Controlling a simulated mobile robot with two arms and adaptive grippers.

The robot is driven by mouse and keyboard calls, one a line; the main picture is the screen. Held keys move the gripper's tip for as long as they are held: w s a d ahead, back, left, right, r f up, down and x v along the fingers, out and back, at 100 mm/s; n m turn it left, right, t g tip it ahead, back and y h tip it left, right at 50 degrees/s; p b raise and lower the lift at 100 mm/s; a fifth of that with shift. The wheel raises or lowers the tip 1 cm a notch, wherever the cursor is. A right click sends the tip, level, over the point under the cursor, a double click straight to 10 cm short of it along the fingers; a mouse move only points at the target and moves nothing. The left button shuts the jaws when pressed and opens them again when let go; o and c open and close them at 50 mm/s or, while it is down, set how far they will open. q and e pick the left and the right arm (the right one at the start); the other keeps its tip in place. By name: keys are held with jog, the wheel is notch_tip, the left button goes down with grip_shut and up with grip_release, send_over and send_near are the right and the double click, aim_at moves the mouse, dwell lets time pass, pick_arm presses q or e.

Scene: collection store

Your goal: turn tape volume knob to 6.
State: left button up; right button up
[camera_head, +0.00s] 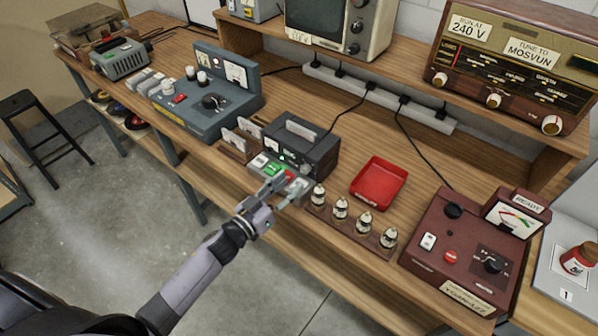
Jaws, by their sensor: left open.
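The tape player (318,152) is a dark grey box on the bench in the middle of the head view. It has a row of keys along its low front, with a green key (273,169) and a red one beside it. A small round grey knob (306,170) sits at the right of its front face; its pointer and scale are too small to read. My left gripper (288,188) is open and empty, just in front of the player's front right, close to the knob and partly covering the keys. I cannot tell whether it touches anything. My right gripper is not in view.
Several small valves stand on a wooden strip (318,210) right of my gripper. Behind them is a red tray (380,185). A maroon tester (455,245) stands at the right, a blue-grey console (210,120) at the left. A radio (515,65) is on the shelf.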

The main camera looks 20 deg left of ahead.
aim_at(303, 172)
pick_arm(q)
jog(key=x, duration=0.5)
jog(key=shift+c, duration=0.6)
grip_shut()
